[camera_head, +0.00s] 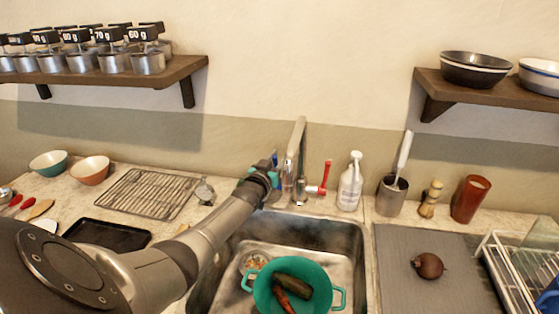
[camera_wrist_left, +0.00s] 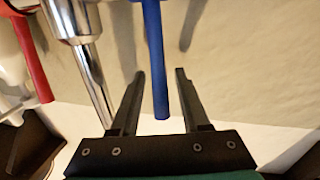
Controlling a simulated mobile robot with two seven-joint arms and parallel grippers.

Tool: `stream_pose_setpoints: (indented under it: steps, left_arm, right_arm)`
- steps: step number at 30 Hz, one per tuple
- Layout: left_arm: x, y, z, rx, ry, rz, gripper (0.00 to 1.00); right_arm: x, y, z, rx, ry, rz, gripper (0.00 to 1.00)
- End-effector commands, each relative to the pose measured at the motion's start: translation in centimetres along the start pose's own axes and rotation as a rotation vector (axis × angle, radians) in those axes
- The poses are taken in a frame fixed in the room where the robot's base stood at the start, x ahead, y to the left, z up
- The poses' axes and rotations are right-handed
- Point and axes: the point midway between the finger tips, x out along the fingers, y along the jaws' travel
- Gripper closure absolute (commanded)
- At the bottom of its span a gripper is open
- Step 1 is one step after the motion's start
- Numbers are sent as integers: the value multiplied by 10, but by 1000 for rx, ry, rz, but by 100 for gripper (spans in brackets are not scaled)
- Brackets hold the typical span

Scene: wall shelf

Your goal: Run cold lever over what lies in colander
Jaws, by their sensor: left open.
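The faucet (camera_head: 297,148) stands behind the sink, with a blue lever (camera_head: 274,157) on its left and a red lever (camera_head: 326,176) on its right. My left gripper (camera_head: 270,167) is at the blue lever. In the left wrist view the open left gripper (camera_wrist_left: 160,73) has the blue lever (camera_wrist_left: 155,60) between its fingers, with a gap visible on both sides. The red lever (camera_wrist_left: 32,55) is at that view's left. A teal colander (camera_head: 262,292) sits in the sink, holding a dark green vegetable (camera_head: 297,286) and an orange one (camera_head: 281,298). No water stream shows.
The sink (camera_head: 345,235) has a drain left of the colander. A soap bottle (camera_head: 350,185), a metal utensil holder (camera_head: 391,196) and a red cup (camera_head: 470,198) stand on the right. A wire rack (camera_head: 148,193) and a black tray (camera_head: 105,235) lie on the left.

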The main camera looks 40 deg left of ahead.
Motion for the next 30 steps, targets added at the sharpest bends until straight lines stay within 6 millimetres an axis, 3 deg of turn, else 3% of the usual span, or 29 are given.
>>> stream_pose_setpoints:
  steps: [12,24,30]
  left_arm:
    - [4,0,-1,1,1,-1,55]
    - [4,0,0,1,1,-1,100]
    - [4,0,0,1,0,-1,100]
  right_arm:
    - [2,0,0,0,1,0,50]
    - [2,0,-1,0,1,1,50]
    - [2,0,-1,0,2,1,50]
